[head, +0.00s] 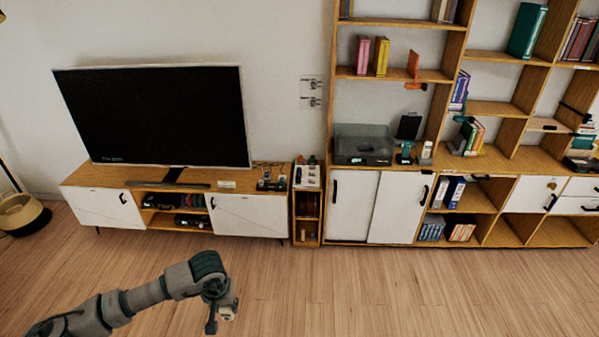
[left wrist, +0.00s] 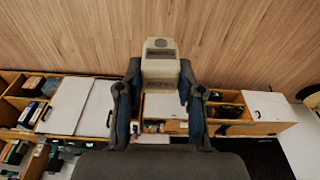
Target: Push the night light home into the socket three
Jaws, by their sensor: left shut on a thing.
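The night light (left wrist: 160,62) is a small pale block with a dark mark near its far end. In the left wrist view it sits between the two fingers of my left gripper (left wrist: 160,78), which is shut on it. In the head view my left gripper (head: 222,306) is over the open floor at lower left, with a bit of the night light (head: 229,307) showing. Wall sockets (head: 311,84) are on the white wall between the television and the shelves, well apart from the gripper. I cannot tell which is socket three. My right gripper is not in view.
A low television stand (head: 240,214) with a large television (head: 160,115) stands left of the sockets. A narrow cabinet (head: 307,215) stands below them, with small things on top. A tall bookshelf (head: 345,55) is to the right. The wooden floor (head: 400,295) in front is clear.

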